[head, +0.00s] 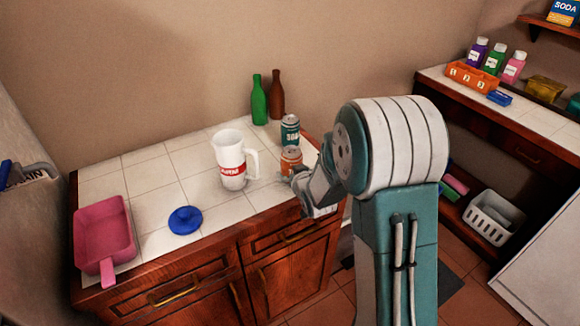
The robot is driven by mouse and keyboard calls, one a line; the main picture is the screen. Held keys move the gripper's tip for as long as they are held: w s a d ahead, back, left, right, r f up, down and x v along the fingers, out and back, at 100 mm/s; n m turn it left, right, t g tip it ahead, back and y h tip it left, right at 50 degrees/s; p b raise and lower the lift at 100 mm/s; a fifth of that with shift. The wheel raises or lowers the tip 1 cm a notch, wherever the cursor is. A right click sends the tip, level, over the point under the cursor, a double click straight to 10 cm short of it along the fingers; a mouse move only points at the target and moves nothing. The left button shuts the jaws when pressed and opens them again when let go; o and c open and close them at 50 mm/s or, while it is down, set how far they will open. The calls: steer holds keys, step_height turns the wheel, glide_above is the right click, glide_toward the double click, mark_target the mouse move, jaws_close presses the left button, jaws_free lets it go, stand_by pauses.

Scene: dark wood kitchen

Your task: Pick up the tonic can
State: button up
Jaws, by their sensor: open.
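Two cans stand at the right end of the white tiled counter (150,212). The rear one is a teal can (290,131) with white lettering. The front one is an orange can (290,160), its lower part partly covered by my gripper. The lettering is too small to tell for sure which can is the tonic. My gripper (301,187) is open, low over the counter's right front edge, close beside the orange can. My arm hides part of the gripper, and I cannot tell whether it touches the can.
A white mug (229,155) with a red label stands just left of the cans. Green (258,100) and brown (277,97) bottles stand behind them. A blue lid-like disc (185,220) and a pink pan (103,232) lie further left. Bare tiles lie between.

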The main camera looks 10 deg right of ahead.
steer(key=shift+x, duration=1.15)
steer(key=shift+w+d, duration=0.15)
steer(key=shift+d, duration=0.1)
steer(key=c, duration=0.9)
steer(key=shift+a, duration=0.1)
steer(key=shift+r, duration=0.1)
